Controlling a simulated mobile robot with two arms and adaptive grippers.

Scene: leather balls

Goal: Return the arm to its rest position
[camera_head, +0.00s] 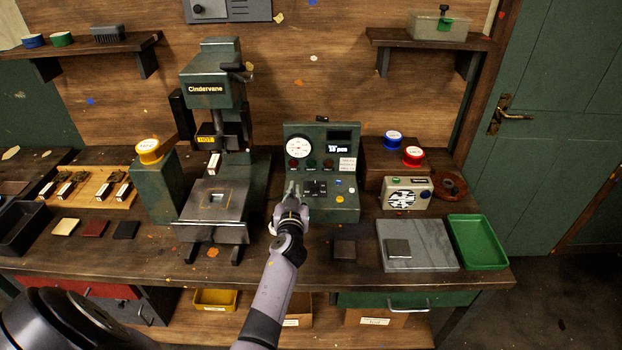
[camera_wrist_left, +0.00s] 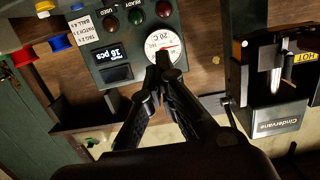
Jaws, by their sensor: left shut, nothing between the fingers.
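My left arm comes up from the bottom of the head view. Its gripper (camera_head: 292,188) is in front of the green control box (camera_head: 323,213), near its switches. The fingers are shut and hold nothing. In the left wrist view the shut fingertips (camera_wrist_left: 163,62) overlap the lower edge of the round dial (camera_wrist_left: 165,44). The display (camera_wrist_left: 103,52) and coloured lamps show beside it, upside down. I cannot tell whether the fingers touch the box. My right gripper is not in view.
The Cindervane press (camera_head: 212,90) stands left of the gripper, with a HOT label. A dark square (camera_head: 344,250), a grey slab (camera_head: 405,254) and a green tray (camera_head: 478,242) lie to the right. A wooden tray (camera_head: 117,201) is at the left. The front middle of the bench is mostly clear.

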